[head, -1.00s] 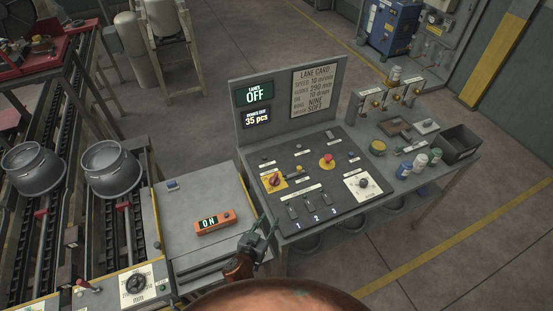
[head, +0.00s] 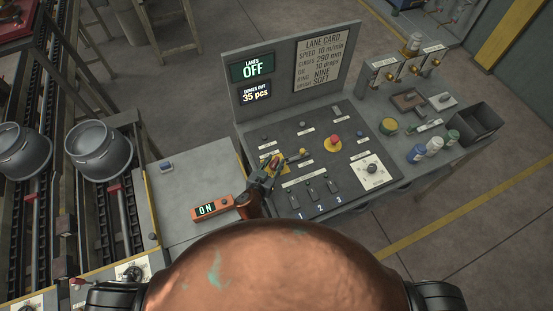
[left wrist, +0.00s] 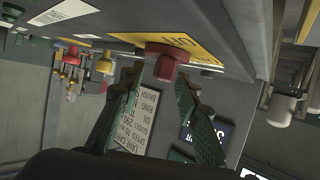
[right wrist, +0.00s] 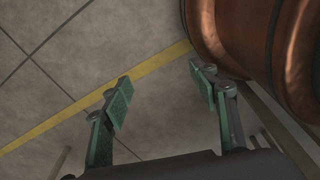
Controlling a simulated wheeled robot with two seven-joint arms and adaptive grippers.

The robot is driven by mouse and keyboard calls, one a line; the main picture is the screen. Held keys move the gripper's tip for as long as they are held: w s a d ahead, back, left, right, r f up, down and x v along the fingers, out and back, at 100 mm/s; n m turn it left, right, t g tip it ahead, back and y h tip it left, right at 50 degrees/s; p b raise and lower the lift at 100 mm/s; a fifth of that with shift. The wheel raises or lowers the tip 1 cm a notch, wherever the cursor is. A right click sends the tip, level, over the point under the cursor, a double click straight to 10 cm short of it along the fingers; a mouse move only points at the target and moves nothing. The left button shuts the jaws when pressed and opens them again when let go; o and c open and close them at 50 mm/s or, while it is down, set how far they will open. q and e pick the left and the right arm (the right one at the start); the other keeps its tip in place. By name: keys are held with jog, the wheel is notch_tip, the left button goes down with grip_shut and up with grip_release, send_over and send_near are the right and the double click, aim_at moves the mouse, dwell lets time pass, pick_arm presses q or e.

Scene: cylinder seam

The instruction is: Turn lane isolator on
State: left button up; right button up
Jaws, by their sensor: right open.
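The lane isolator is a red rotary knob (left wrist: 166,62) on a yellow plate (left wrist: 198,48) in the left wrist view. In the head view my left gripper covers most of it, and only part of its yellow plate (head: 264,158) shows at the left of the dark control panel. My left gripper (head: 271,166) is at the isolator. In the left wrist view its green fingers (left wrist: 158,88) are apart, with the knob just ahead between their tips; contact cannot be told. My right gripper (right wrist: 163,88) is open and empty above the floor.
A display (head: 252,68) on the upright board reads LANES OFF. A red mushroom button (head: 333,143), a white dial plate (head: 371,171) and numbered switches share the panel. An orange box (head: 211,208) reading ON lies left of my arm. Bottles and a dark bin (head: 475,125) stand right.

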pick_arm(q)
jog(key=shift+x, duration=0.95)
jog(key=c, duration=0.6)
grip_shut()
pick_arm(e)
jog(key=shift+w+d, duration=0.25)
jog(key=shift+w, duration=0.4)
